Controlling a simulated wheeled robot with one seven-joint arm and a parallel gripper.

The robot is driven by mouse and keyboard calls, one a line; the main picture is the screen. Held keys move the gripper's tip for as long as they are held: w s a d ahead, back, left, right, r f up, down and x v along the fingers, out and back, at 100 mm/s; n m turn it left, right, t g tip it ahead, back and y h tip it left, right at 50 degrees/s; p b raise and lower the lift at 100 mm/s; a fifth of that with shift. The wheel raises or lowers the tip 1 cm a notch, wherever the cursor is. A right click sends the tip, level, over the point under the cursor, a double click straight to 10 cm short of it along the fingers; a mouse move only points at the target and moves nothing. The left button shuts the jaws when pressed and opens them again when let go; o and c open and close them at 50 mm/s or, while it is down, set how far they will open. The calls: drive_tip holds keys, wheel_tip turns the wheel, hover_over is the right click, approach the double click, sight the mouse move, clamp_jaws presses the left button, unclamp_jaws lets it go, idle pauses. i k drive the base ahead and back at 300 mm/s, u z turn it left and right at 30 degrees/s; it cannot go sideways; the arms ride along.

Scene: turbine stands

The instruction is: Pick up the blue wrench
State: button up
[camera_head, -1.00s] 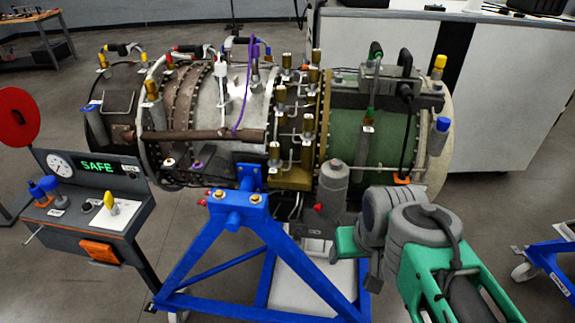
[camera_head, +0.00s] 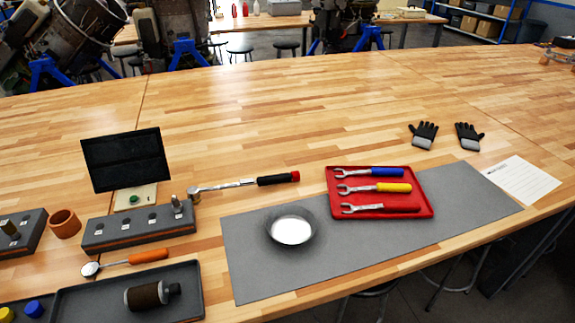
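The blue wrench (camera_head: 370,173) has a blue handle and a silver open-end head pointing left. It lies in a red tray (camera_head: 428,208) on a grey mat, at the tray's far side. A yellow-handled wrench (camera_head: 376,188) lies just nearer than it. A red-handled wrench (camera_head: 380,208) lies nearest, at the tray's near side. The wrenches lie roughly parallel and apart. My gripper is not in view.
The grey mat (camera_head: 262,272) holds a dark round dish (camera_head: 290,231) left of the tray. A torque wrench (camera_head: 245,184), a socket rack (camera_head: 135,232) and a dark tray (camera_head: 80,300) are at left. Gloves (camera_head: 424,134) and paper (camera_head: 520,180) lie right. The wooden table (camera_head: 290,100) is clear behind.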

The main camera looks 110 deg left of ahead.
sight(383, 171)
drive_tip(key=u, duration=1.75)
drive_tip(key=i, duration=2.95)
drive_tip(key=u, duration=4.2)
drive_tip(key=i, duration=0.4)
